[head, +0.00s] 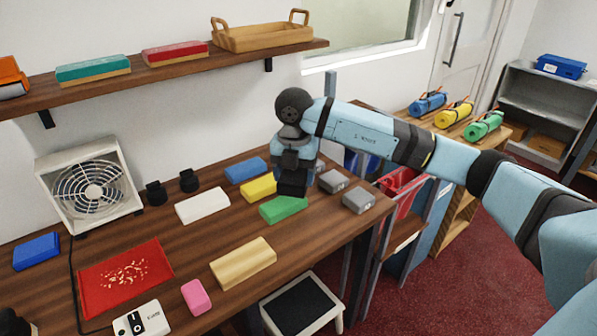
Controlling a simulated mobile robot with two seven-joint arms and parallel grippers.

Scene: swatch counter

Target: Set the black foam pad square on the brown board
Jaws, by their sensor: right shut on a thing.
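I cannot make out a clearly brown board; the nearest in colour is a tan block (243,262) at the front of the counter. My left gripper is not seen.
Blue (246,170) and white (203,206) blocks and two grey blocks (332,181) lie near. A red mat with crumbs (92,290), a pink block (196,297) and a fan (92,186) are left. A stool (302,303) stands below. Bare wood surrounds the tan block.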

